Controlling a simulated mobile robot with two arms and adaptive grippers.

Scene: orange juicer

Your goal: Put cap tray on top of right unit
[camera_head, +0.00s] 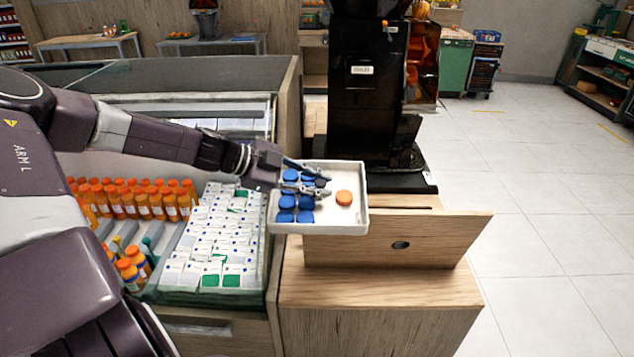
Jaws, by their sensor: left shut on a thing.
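The cap tray (350,226) is a white shallow tray in the middle of the head view. It holds several blue caps (287,202) on its left side and one orange cap (344,198) on its right. My left gripper (318,184) reaches over the tray's left wall, with its fingers inside the outline of the tray. It is shut on the tray; the exact contact is hard to see. The tray shows in front of the boundary between the bottle cooler and the wooden unit (385,288) on the right. My right gripper is not in view.
A black juicer (375,90) stands behind the tray on the wooden unit. An upright wooden panel with a hole (455,238) rises from the unit. The open cooler at left holds orange-capped bottles (135,200) and white cartons (215,235). Tiled floor (545,200) is clear at right.

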